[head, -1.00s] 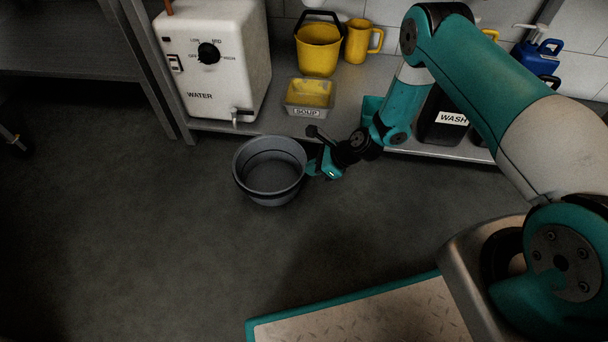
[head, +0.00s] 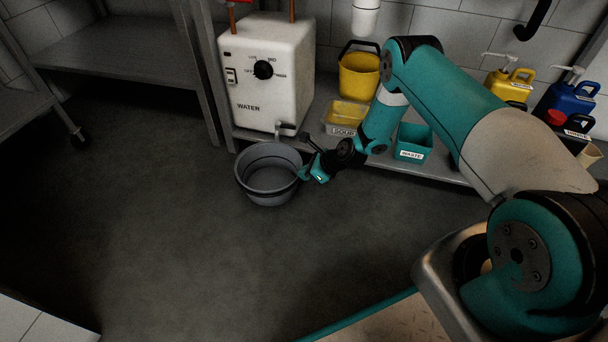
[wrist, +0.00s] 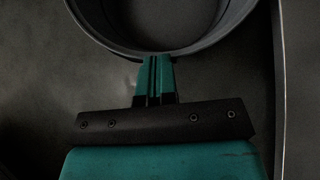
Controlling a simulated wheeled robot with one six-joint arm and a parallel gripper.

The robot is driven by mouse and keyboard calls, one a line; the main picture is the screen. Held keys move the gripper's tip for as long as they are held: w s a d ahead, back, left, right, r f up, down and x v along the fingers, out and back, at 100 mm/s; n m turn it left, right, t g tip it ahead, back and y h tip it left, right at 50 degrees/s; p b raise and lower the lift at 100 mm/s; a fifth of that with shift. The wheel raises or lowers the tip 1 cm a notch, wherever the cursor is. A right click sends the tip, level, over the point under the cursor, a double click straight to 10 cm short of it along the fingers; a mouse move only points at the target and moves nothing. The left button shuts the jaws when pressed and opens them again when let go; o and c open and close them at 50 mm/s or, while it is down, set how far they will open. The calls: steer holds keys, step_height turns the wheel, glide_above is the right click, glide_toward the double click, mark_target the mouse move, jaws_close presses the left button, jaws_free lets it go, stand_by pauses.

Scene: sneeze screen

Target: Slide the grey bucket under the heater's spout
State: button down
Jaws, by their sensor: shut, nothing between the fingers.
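The grey bucket (head: 268,186) stands upright on the floor, in front of the low shelf. The white water heater (head: 268,75) stands on the shelf behind it, and its spout (head: 286,129) points out over the shelf's front edge. In the picture the spout is just above the bucket's back right rim; I cannot tell whether the rim is below it. My gripper (head: 303,174) is shut and empty at the bucket's right side. In the wrist view the closed fingers (wrist: 154,75) reach the outer wall of the bucket (wrist: 215,38), seeming to touch it.
A wheeled rack (head: 78,140) stands at the far left. The floor left and in front of the bucket is clear.

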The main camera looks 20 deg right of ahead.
steer(key=s+d+f+p+v, duration=0.1)
steer(key=p+v, duration=0.5)
steer(key=v, duration=0.7)
steer(key=shift+d+f+p, duration=0.25)
steer(key=shift+f+p, duration=0.15)
steer(key=shift+f, duration=0.15)
